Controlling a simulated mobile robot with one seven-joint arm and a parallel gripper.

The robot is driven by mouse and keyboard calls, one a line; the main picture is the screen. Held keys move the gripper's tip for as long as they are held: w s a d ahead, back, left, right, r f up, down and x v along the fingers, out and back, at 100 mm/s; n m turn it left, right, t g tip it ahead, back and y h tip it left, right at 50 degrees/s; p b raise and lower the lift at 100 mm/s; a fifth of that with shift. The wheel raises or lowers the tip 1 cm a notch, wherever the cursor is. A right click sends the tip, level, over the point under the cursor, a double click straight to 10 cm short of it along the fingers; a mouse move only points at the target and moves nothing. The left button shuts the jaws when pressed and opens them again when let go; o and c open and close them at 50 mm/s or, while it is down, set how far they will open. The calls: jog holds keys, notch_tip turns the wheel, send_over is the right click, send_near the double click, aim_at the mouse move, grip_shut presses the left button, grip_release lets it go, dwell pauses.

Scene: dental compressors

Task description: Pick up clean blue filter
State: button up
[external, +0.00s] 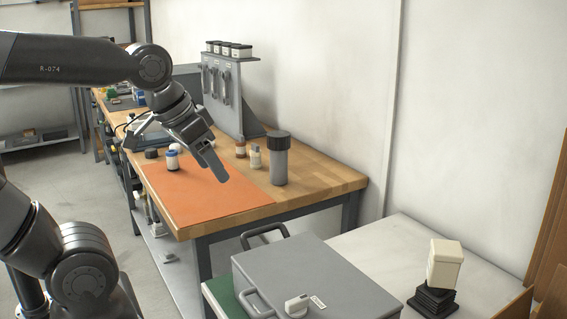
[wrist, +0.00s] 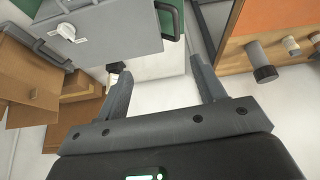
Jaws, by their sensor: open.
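A grey cylinder with a black cap (external: 279,160) and small bottles (external: 255,156) stand right of the mat. A grey upright rack (external: 222,95) is behind. A grey case (external: 310,275) is in front. A cream block on a black base (external: 445,265) stands at right.

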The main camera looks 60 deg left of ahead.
jog(key=w+a+r+n+g, duration=0.1)
jog(key=w+a+n, duration=0.2)
jog(key=w+a, duration=0.45)
jog(key=w+a+r+n+g+y, duration=0.15)
jog(key=w+a, duration=0.25)
jog(key=a, duration=0.6)
jog(key=w+a+n, duration=0.4)
jog(key=w+a, duration=0.1)
jog(key=a, duration=0.4)
jog(key=n+g, duration=0.3)
jog(key=n, duration=0.4)
send_over(172, 151)
jog(key=d, duration=0.2)
jog(key=shift+t, duration=0.25)
notch_tip(172, 151, down, 15)
jog(key=shift+w+a+r, duration=0.15)
jog(key=shift+r, duration=0.05)
jog(key=f, duration=0.3)
jog(key=a+f, duration=0.1)
jog(key=f, duration=0.3)
jog(key=a+f, duration=0.1)
jog(key=f, duration=0.2)
jog(key=shift+s+f, duration=0.2)
jog(key=shift+f, duration=0.15)
jog(key=shift+c, duration=0.2)
